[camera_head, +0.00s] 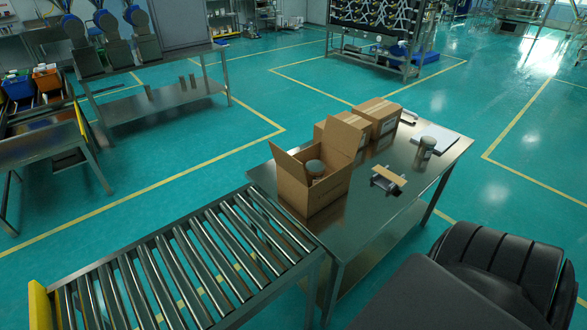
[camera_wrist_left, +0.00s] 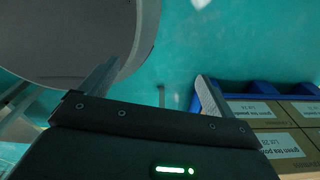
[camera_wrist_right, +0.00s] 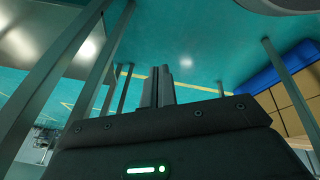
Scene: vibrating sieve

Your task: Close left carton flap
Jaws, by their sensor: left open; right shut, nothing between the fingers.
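An open brown carton (camera_head: 325,192) stands on the near left part of the steel table in the head view. Its left flap (camera_head: 287,165) stands up and leans outward. Other flaps stand up along its back and right. My left gripper (camera_wrist_left: 158,88) is open and empty in the left wrist view. My right gripper (camera_wrist_right: 160,88) is shut and empty in the right wrist view. Neither gripper shows in the head view, and the open carton is not recognisable in the wrist views.
Two closed cartons (camera_head: 378,116) stand behind the open one. A small device (camera_head: 388,180), a canister (camera_head: 426,147) and white sheets (camera_head: 435,137) lie to the right. A roller conveyor (camera_head: 190,265) adjoins the table (camera_head: 345,232). Labelled boxes (camera_wrist_left: 282,145) sit in a blue container near my left gripper.

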